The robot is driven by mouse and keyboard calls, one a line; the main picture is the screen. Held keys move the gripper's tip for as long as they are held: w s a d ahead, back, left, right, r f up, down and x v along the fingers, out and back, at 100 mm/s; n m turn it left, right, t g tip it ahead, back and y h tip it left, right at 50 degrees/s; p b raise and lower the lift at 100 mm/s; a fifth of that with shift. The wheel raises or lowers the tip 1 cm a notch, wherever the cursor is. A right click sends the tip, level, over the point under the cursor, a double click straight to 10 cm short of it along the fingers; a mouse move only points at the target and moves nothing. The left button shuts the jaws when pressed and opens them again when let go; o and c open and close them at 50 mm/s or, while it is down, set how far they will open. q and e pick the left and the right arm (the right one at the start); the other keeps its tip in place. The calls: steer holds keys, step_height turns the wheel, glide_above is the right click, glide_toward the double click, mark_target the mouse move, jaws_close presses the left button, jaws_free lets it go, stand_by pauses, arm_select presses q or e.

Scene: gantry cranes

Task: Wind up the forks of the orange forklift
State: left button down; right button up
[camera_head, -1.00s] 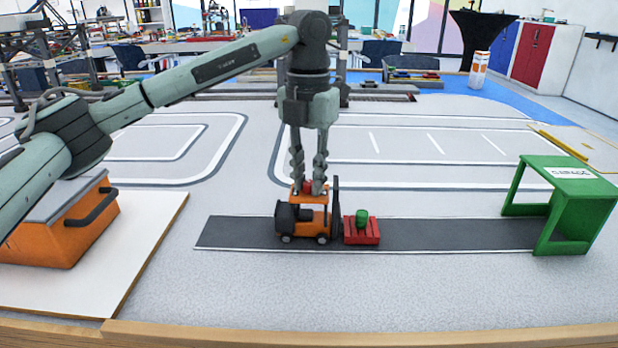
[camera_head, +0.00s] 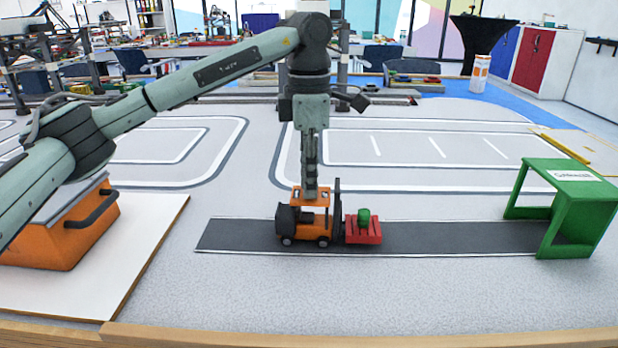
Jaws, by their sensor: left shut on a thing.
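The orange forklift (camera_head: 314,226) stands on the dark road strip (camera_head: 440,238), its black mast (camera_head: 337,206) on its right side. My left gripper (camera_head: 310,196) points straight down onto the forklift's roof, shut on a small part there that its fingers now hide. A red pallet (camera_head: 363,232) carrying a green load (camera_head: 364,215) is just right of the mast, at the forks. The forks themselves cannot be made out. My right gripper is not in view.
A green garage (camera_head: 568,190) stands over the strip's right end. An orange box with a black handle (camera_head: 70,232) sits on a white board (camera_head: 125,265) at the left. The strip between pallet and garage is clear. A wooden edge (camera_head: 300,334) runs along the front.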

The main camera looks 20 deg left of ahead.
arm_select(q)
steer(key=shift+m, duration=1.1)
steer(key=c, duration=1.4)
jaws_free()
steer(key=shift+o, duration=0.2)
steer(key=shift+r, duration=0.1)
step_height(320, 180, up, 12)
